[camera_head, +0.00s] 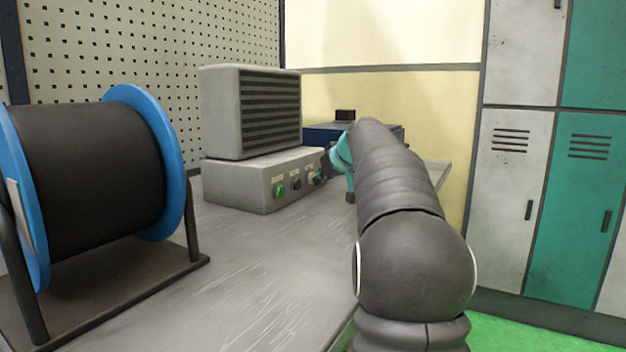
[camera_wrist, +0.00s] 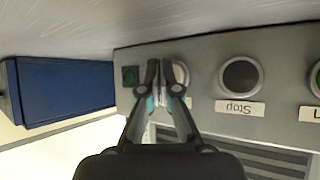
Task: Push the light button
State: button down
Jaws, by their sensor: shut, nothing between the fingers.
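A grey control box (camera_head: 245,184) carries a row of round buttons, and its front also shows upside down in the wrist view (camera_wrist: 210,55). A pale, silver-rimmed button (camera_wrist: 182,73) sits just right of my fingertips in the wrist view. Its label is mostly covered by my fingers, so I cannot read whether it is the light button. A dark button (camera_wrist: 240,77) labelled Stop is beside it. A green button (camera_head: 280,190) is at the box's left end. My gripper (camera_wrist: 160,70) is shut and empty, in front of the panel near the pale button; contact cannot be told.
A louvred grey unit (camera_head: 270,110) stands on the box, with a blue box (camera_head: 322,134) behind. A large black spool with blue flanges (camera_head: 95,175) fills the bench's left; the middle (camera_head: 250,260) is clear.

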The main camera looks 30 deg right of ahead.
dwell(0.3)
jog(key=shift+s+d+b, duration=0.4)
jog(key=shift+s, duration=0.3)
jog(key=shift+s+d+b, duration=0.4)
jog(key=shift+s+d, duration=0.1)
jog(key=shift+s, duration=0.35)
jog(key=shift+s+d+b, duration=0.35)
jog(key=shift+s+d, duration=0.15)
jog(key=shift+s, duration=0.4)
jog(key=shift+s+d+b, duration=0.4)
jog(key=shift+s+d, duration=0.1)
jog(key=shift+s, duration=0.35)
